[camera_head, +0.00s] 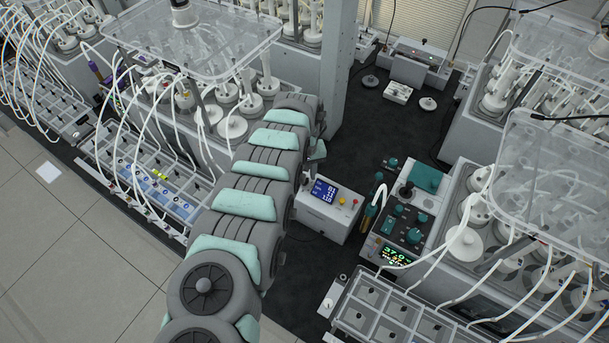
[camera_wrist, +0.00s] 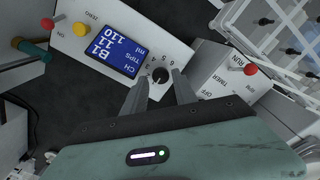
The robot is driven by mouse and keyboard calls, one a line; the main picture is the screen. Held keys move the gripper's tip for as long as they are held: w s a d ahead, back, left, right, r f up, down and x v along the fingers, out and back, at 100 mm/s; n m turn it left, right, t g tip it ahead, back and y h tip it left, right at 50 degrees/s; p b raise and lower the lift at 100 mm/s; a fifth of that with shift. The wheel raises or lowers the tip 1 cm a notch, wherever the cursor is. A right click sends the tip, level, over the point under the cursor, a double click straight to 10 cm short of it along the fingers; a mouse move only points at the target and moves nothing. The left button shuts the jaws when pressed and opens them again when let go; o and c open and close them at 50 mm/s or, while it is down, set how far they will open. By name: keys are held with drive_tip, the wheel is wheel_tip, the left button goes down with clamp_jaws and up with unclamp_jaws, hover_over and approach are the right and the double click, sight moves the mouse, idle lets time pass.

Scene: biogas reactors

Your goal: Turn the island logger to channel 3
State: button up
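The island logger (camera_head: 321,214) is a pale box with a lit blue display (camera_head: 324,190), standing on the dark mat beside my arm. In the wrist view, its display (camera_wrist: 110,50) shows B1 beside CH, with rows for TIPS and ml. A small black dial knob (camera_wrist: 160,75) sits beside the display, with numbers printed around it; I cannot read its pointer's setting. My gripper (camera_wrist: 162,77) is open, one fingertip on each side of the knob, with narrow gaps visible. Whether the fingers touch the knob is unclear.
A control unit with teal knobs (camera_head: 405,220) stands to the right.

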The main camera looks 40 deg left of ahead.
drive_tip(key=shift+s+f, duration=0.1)
drive_tip(key=shift+f, duration=0.6)
drive_tip(key=shift+c, duration=0.2)
clamp_jaws()
